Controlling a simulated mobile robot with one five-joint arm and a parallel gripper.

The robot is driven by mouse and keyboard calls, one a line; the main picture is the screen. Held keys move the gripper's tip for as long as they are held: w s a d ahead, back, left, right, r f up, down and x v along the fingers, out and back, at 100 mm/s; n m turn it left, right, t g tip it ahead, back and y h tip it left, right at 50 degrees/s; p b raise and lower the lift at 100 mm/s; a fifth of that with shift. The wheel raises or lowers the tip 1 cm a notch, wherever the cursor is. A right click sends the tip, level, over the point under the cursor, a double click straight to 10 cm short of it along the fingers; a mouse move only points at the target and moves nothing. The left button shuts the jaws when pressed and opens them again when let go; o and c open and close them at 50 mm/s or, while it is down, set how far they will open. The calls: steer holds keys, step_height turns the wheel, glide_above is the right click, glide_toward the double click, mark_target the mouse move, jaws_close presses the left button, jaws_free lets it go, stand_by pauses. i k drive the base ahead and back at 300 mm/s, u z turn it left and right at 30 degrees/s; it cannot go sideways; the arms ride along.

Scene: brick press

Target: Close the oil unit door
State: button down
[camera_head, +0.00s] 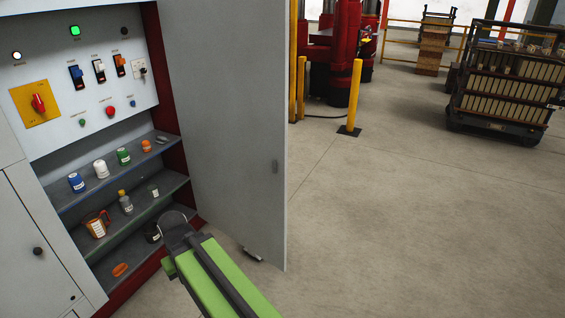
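The oil unit door (228,110) is a tall grey panel standing open, hinged at the right side of the oil unit cabinet (60,135). A small dark handle (275,166) sits near the door's free edge. My green and dark gripper (175,222) reaches in from the bottom, low in front of the cabinet opening and on the inner side of the door. Its tip overlaps the lowest shelf area in the picture. I cannot tell if it touches anything or whether its fingers are open.
Cabinet shelves (120,208) hold several bottles and cups. A closed lower door (35,245) is at left. Beyond the open door stand a yellow post (354,95), a red press (340,50) and a loaded brick cart (505,85). The floor (420,230) at right is clear.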

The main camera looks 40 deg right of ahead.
mark_target(228, 61)
steer(key=z, duration=0.35)
steer(key=i, duration=1)
steer(key=u, duration=0.05)
